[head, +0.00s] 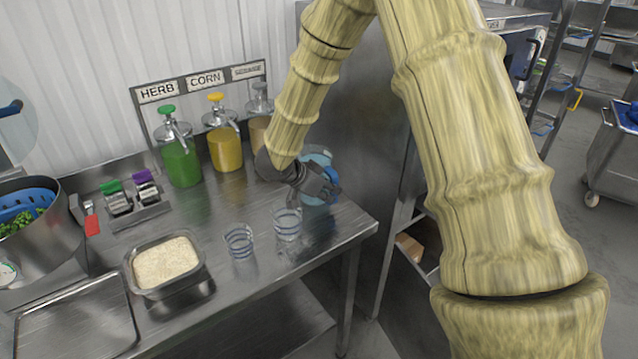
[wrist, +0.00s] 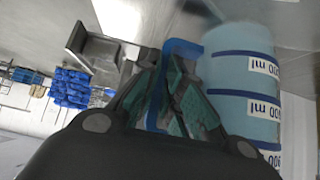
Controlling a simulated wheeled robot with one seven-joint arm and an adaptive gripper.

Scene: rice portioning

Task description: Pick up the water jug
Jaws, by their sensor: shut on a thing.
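The water jug (head: 318,158) is light blue and stands at the right end of the steel table, partly hidden behind my gripper. In the wrist view the jug (wrist: 240,75) shows dark blue bands and millilitre labels. Its blue handle (wrist: 155,112) runs between my gripper's fingers. My gripper (head: 325,189) is shut on that handle, and it also shows in the wrist view (wrist: 170,100). I cannot tell whether the jug's base touches the table.
Two clear glasses with blue bands (head: 239,241) (head: 287,222) stand left of the jug. A steel pan of rice (head: 137,289) is further left. Pump bottles, green (head: 181,163) and yellow (head: 225,149), line the back. The table's right edge (head: 376,225) is close.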

